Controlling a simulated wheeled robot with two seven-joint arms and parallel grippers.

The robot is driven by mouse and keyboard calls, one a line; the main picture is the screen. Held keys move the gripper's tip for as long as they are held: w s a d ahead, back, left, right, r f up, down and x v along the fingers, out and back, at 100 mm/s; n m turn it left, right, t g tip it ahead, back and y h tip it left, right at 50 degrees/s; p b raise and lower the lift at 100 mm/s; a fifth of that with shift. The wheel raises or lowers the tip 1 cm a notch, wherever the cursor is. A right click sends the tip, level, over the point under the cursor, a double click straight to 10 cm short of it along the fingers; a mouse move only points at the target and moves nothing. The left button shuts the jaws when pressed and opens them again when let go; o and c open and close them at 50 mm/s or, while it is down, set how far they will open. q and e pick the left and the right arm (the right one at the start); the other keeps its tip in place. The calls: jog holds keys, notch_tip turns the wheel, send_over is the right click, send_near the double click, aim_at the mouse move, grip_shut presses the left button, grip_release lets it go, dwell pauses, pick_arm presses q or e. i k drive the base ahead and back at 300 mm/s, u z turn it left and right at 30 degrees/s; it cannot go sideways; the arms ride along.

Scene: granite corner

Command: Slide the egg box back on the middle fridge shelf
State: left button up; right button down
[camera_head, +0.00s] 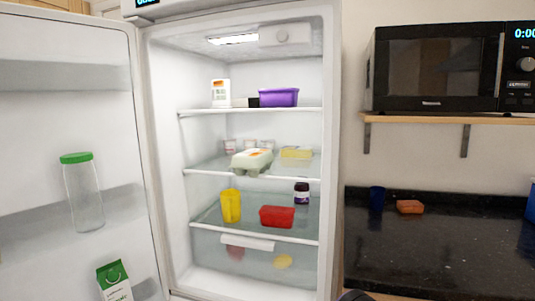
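The egg box (252,161), pale grey-green with an orange-and-white label, sits on the middle glass shelf (205,172) of the open fridge. It is at the shelf's front, left of centre, and its front end appears to reach over the front edge. Behind it stand several small white pots (230,146), partly hidden. A yellow block or pack (296,152) lies to its right, further back. Neither of my grippers can be seen. A dark rounded shape at the bottom edge may be part of my arm.
The top shelf holds a white carton (220,93) and a purple tub (278,97). The lower shelf holds a yellow cup (231,206), a red tub (277,217) and a dark jar (302,193). The fridge door (90,130) stands open at left. A black counter (430,240) is at right.

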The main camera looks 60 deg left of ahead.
aim_at(255, 162)
jog(key=u, duration=1.8)
